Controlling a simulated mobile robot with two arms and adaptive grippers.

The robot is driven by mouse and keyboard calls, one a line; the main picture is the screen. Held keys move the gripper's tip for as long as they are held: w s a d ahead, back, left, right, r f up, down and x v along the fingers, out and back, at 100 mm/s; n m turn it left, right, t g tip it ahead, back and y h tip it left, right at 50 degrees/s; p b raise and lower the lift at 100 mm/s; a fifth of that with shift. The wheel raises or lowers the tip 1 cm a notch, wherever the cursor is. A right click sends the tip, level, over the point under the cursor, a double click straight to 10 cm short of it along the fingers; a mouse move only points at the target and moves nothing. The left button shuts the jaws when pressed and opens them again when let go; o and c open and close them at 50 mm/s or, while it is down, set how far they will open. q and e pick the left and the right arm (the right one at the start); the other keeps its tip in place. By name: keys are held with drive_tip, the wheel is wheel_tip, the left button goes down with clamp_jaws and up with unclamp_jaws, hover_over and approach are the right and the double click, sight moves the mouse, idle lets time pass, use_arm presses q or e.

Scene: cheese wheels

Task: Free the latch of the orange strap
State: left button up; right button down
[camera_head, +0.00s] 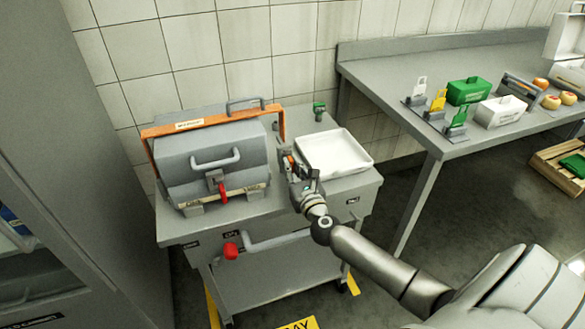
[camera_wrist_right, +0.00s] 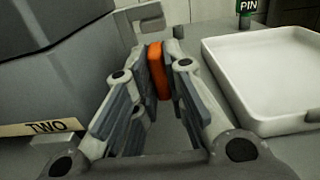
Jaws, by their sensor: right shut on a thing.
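The orange strap (camera_head: 215,121) runs across the top of a grey case (camera_head: 208,165) on the cart, and its end hangs down at the case's right side. My right gripper (camera_head: 293,170) is at the right side of the case, between it and the white tray. In the right wrist view the fingers (camera_wrist_right: 160,72) are shut on an upright orange piece (camera_wrist_right: 155,68), which looks like the strap's latch. My left gripper is not in view.
The white tray (camera_head: 335,153) stands close to the right of my gripper. A green PIN piece (camera_head: 319,111) stands behind it. A red latch (camera_head: 221,187) is on the case's front. A side table (camera_head: 385,75) at right holds padlocks, boxes and cheese wheels.

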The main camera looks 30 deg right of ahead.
drive_tip(key=n+p, duration=0.2)
drive_tip(key=n, duration=0.2)
drive_tip(key=shift+p, duration=0.35)
drive_tip(key=n+p, duration=0.2)
drive_tip(key=n, duration=0.3)
drive_tip(key=shift+n, duration=0.3)
drive_tip(key=n+p, duration=0.1)
drive_tip(key=n, duration=0.3)
drive_tip(key=shift+a+f+n+p, duration=0.15)
drive_tip(key=shift+n+p, duration=0.55)
drive_tip(key=shift+n, duration=1.3)
drive_tip(key=c, duration=1.5)
unclamp_jaws()
drive_tip(key=v, duration=1.2)
